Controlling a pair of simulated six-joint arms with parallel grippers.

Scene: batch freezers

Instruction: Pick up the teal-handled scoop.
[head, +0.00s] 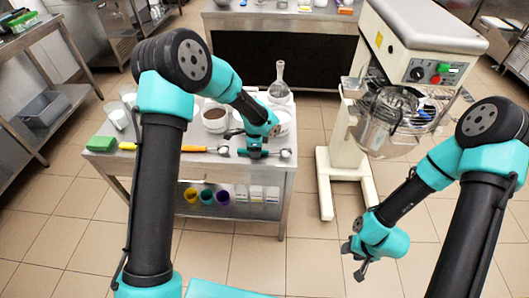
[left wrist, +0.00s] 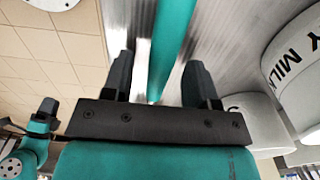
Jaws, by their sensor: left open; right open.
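The teal-handled scoop (head: 286,153) lies on the steel table near its front right edge. In the head view its metal end shows and most of its handle is hidden by my left gripper. My left gripper (head: 251,154) is open, low over the handle. In the left wrist view the teal handle (left wrist: 173,45) runs between the two open fingers (left wrist: 158,85). A gap shows beside it, and I see no clear contact. My right gripper (head: 359,260) is open and empty, over the floor to the right of the table.
A tub marked milk (left wrist: 297,62) is close right of my left fingers.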

